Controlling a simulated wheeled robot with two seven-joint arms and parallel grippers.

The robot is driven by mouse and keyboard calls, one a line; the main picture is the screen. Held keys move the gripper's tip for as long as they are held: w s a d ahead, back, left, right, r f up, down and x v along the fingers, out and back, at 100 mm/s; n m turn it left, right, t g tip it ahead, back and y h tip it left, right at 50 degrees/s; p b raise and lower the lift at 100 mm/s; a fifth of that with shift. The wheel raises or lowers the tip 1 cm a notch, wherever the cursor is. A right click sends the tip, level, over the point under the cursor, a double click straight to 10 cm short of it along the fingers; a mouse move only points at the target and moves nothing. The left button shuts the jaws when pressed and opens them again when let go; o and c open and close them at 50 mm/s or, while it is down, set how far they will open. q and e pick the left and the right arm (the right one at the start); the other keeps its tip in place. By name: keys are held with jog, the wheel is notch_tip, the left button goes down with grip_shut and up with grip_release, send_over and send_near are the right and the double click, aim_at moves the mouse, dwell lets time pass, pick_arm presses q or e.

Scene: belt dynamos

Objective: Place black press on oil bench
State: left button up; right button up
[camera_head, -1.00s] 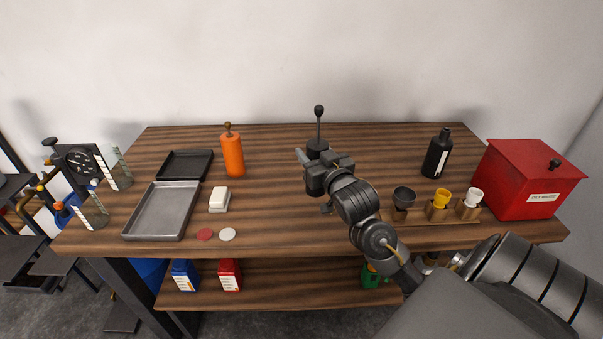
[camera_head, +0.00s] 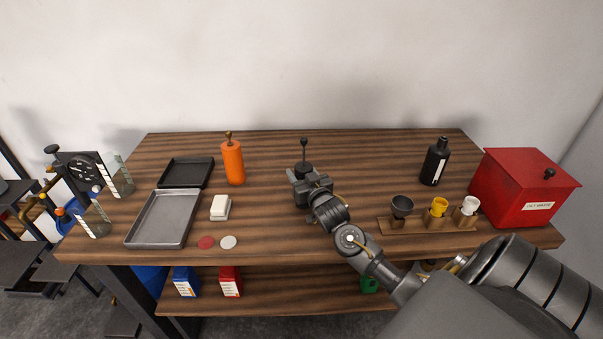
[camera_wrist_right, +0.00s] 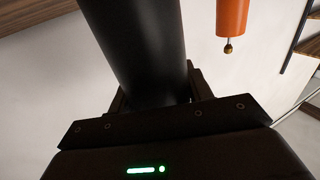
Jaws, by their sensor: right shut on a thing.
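The black press (camera_head: 304,166), a dark cylinder with a thin upright rod and a round knob, is upright over the back middle of the wooden oil bench (camera_head: 370,155). My right gripper (camera_head: 303,178) is shut on its body and hides the lower part. I cannot tell whether its base touches the bench top. In the right wrist view the dark cylinder of the press (camera_wrist_right: 137,45) fills the space between the fingers. My left gripper is not in view.
An orange bottle (camera_head: 232,163) stands left of the press, near a black tray (camera_head: 186,172) and a grey tray (camera_head: 162,218). A black bottle (camera_head: 435,162), a cup rack (camera_head: 425,224) and a red box (camera_head: 520,190) are on the right. Bench top between press and black bottle is clear.

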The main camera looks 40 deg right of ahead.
jog(key=shift+f, duration=0.25)
jog(key=shift+f, duration=0.1)
jog(key=o, duration=1.4)
jog(key=shift+f, duration=0.1)
jog(key=shift+b+v, duration=1.2)
jog(key=shift+v, duration=4.85)
